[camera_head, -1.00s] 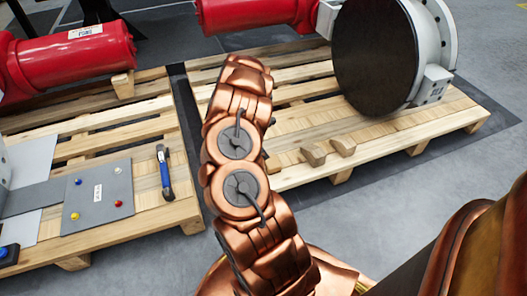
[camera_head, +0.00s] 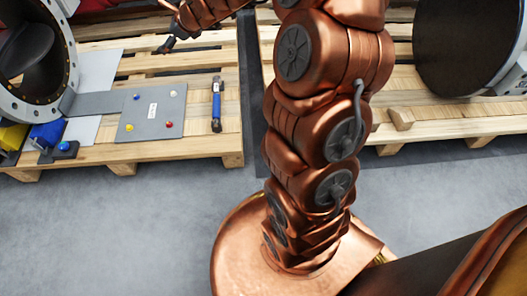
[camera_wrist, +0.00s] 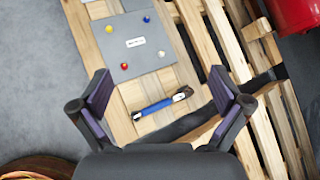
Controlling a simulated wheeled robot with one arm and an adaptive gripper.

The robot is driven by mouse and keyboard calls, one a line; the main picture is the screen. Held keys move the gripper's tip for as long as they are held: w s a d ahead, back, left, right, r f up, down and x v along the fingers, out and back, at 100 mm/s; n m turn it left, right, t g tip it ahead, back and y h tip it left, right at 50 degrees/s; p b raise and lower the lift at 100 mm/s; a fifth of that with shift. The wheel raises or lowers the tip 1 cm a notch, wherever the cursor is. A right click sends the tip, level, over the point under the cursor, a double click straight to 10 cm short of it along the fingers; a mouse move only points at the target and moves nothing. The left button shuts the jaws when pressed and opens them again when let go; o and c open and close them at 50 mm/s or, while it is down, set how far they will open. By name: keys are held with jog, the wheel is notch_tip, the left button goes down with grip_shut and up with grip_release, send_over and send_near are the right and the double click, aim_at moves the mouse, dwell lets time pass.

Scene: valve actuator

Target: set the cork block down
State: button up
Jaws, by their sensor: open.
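My gripper (camera_head: 172,38) is out over the left pallet (camera_head: 205,148) at the top of the head view. In the wrist view my gripper (camera_wrist: 160,88) has its two dark fingers wide apart, with nothing held between them. A small tan block (camera_head: 402,119) sits on the right pallet, to the right of my arm in the head view. I cannot tell whether it is the cork block. My arm may hide other blocks near it.
A grey plate (camera_head: 152,112) with coloured buttons and a blue-handled tool (camera_head: 216,104) lie on the left pallet. The plate (camera_wrist: 138,43) and tool (camera_wrist: 162,102) also show beyond my fingers. A large dark disc (camera_head: 465,45) stands right. Floor in front is clear.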

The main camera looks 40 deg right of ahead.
jog(key=s+a+r+n+g+y, duration=0.2)
jog(key=s+a+n, duration=0.55)
jog(key=a, duration=0.25)
jog(key=s+a+f+n+g, duration=0.1)
jog(key=s+a+n+g, duration=0.15)
jog(key=s+n, duration=0.4)
jog(key=s+a+n+g, duration=0.2)
jog(key=s+a+n, duration=0.1)
jog(key=s, duration=0.6)
jog(key=s+d+f+n+g+h, duration=0.1)
jog(key=s+d+n, duration=0.4)
jog(key=s, duration=0.8)
jog(key=s+d+f+n+g+h, duration=0.1)
jog(key=s+d+n+g+h, duration=0.3)
jog(key=s, duration=0.9)
jog(key=shift+s+d+f+n+g, duration=0.15)
jog(key=shift+d+f+n+g, duration=0.35)
jog(key=shift+n+g, duration=0.45)
jog(key=shift+d+r, duration=0.1)
